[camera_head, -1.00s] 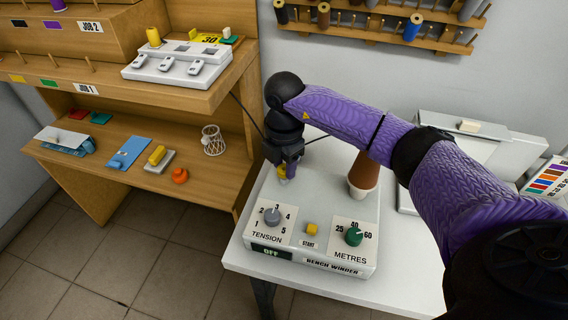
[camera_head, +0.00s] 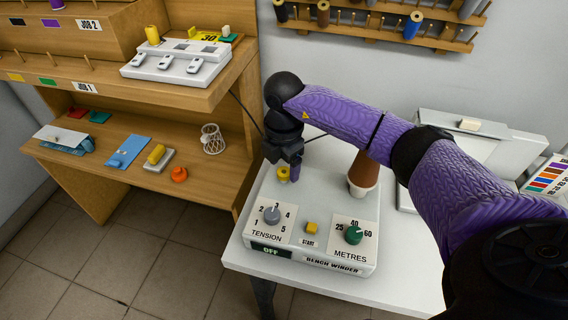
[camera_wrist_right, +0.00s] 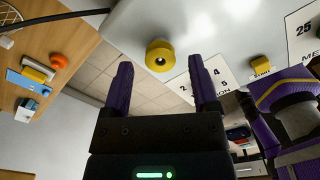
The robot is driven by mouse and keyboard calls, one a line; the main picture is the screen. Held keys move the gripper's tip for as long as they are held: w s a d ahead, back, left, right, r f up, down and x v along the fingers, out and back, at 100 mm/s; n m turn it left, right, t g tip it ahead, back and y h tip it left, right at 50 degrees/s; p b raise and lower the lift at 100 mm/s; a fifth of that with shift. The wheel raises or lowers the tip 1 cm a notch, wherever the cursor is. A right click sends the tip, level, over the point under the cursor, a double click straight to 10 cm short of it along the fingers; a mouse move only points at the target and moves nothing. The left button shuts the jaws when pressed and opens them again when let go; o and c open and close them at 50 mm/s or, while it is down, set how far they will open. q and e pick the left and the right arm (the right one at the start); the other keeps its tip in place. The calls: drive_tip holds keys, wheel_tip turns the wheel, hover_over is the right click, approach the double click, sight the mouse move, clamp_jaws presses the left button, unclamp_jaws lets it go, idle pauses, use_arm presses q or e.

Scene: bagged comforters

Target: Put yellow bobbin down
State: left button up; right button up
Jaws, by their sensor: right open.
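The yellow bobbin (camera_head: 283,174) sits at the back left of the bench winder's (camera_head: 325,205) top. In the right wrist view the bobbin (camera_wrist_right: 160,55) shows its dark centre hole and stands just past the fingertips, near the winder's edge. I cannot tell whether it sits on a spindle. My right gripper (camera_head: 289,169) is open and empty, close to the bobbin; its two purple fingers (camera_wrist_right: 163,82) are spread apart. My left gripper is not in view.
A brown thread cone (camera_head: 364,172) stands right of the gripper on the winder. The wooden desk (camera_head: 215,172) to the left holds a wire basket (camera_head: 212,139), an orange bobbin (camera_head: 179,174) and a yellow item (camera_head: 156,154). A thread rack (camera_head: 375,37) hangs behind.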

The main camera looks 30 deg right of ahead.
sight(284, 171)
use_arm(q)
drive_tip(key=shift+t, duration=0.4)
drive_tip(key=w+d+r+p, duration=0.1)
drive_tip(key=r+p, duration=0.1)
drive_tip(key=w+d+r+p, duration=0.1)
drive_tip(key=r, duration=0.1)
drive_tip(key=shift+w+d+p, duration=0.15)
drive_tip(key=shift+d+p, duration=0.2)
drive_tip(key=shift+p, duration=0.05)
use_arm(e)
wheel_tip(284, 171, up, 12)
drive_tip(key=shift+r, duration=0.2)
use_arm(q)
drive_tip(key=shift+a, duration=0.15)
